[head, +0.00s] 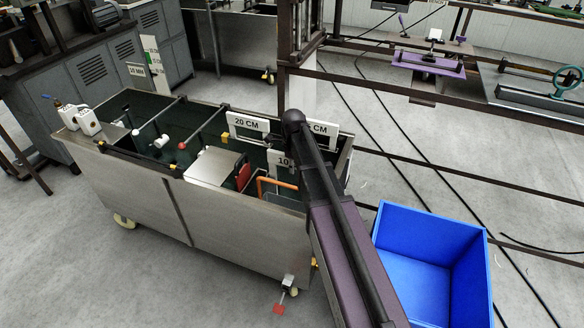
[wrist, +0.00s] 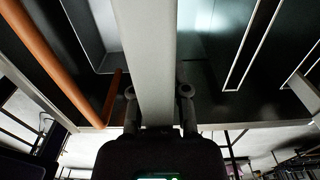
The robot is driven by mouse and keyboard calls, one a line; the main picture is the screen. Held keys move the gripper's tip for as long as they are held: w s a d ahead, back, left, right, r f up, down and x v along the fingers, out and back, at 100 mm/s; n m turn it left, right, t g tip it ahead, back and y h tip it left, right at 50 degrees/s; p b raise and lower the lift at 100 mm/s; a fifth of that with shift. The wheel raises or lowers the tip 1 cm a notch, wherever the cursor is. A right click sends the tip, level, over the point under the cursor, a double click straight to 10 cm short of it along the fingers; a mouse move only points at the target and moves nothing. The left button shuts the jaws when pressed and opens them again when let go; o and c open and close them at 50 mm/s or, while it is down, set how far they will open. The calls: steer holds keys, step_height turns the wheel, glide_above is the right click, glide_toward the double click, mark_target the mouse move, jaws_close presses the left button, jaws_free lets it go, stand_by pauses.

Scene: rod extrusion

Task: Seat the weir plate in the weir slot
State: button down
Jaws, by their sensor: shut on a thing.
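My gripper is shut on a pale grey plate (wrist: 148,55), seen edge-on in the wrist view between the two fingertips (wrist: 158,93). In the head view my dark arm covers the gripper at the right end of the steel tank (head: 225,205). White plates there read 20 CM (head: 248,125), 10 (head: 281,161) and, partly covered, 5 CM (head: 324,128). I cannot tell for sure which of them is in my gripper. The weir slot cannot be made out. In the wrist view the held plate points into the tank, beside thin pale edges (wrist: 250,45).
An orange bar (head: 277,184) lies close to the gripper, also left of the plate in the wrist view (wrist: 50,50). A steel cover (head: 212,166) and a red piece (head: 243,176) are nearby. A blue bin (head: 432,222) stands right of the tank.

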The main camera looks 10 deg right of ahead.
steer(key=shift+f, duration=0.15)
steer(key=c, duration=0.6)
jaws_free()
step_height(320, 180, up, 12)
steer(key=p, duration=1.2)
stand_by(0.4)
